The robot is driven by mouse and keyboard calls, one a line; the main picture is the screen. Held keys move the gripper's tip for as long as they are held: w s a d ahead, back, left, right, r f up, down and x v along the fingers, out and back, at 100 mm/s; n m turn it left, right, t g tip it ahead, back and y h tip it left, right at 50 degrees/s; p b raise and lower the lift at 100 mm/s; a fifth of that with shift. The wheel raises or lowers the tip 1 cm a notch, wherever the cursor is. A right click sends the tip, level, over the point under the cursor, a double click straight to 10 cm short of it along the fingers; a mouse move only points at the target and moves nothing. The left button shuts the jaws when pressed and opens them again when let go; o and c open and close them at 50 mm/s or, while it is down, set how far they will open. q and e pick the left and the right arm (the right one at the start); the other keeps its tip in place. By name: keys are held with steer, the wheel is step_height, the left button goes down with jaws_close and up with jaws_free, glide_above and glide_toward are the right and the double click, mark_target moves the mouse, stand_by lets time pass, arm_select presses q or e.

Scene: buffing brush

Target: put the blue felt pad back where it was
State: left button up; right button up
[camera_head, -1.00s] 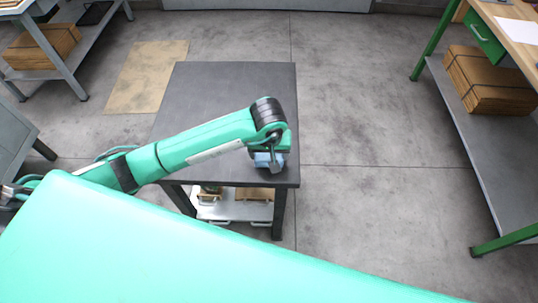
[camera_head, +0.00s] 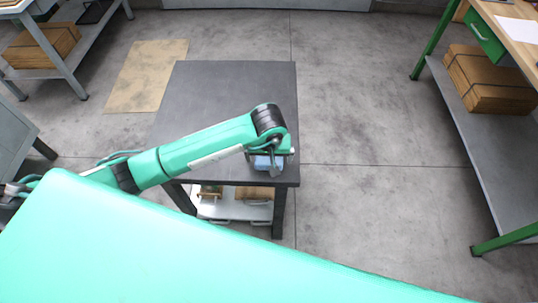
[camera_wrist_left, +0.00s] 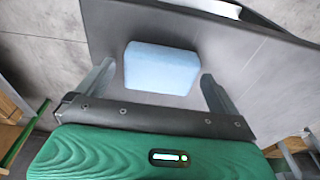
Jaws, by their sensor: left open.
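The blue felt pad (camera_wrist_left: 161,68) is a light blue block with rounded corners. In the left wrist view it lies on the dark grey table top (camera_wrist_left: 110,22), between the two spread fingers of my left gripper (camera_wrist_left: 157,82), with a gap on each side. In the head view the pad (camera_head: 264,162) shows only in part, under my left gripper (camera_head: 268,168) near the table's front right corner. My left gripper is open and points down over the pad. My right gripper is not in view.
The small dark table (camera_head: 220,90) is bare behind my left arm. Its lower shelf (camera_head: 235,209) holds brown items. A bench with a green frame and a brown stack (camera_head: 490,80) stands at right. A shelf with cardboard (camera_head: 42,46) stands at far left. Open floor lies between.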

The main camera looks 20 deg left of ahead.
mark_target(269, 163)
arm_select(q)
steer(key=shift+r, duration=0.35)
step_height(269, 163, up, 11)
steer(key=s+b, duration=0.1)
steer(key=b, duration=0.1)
steer(key=shift+s+d+r, duration=0.15)
steer(key=shift+s+d, duration=0.1)
steer(key=shift+s, duration=0.15)
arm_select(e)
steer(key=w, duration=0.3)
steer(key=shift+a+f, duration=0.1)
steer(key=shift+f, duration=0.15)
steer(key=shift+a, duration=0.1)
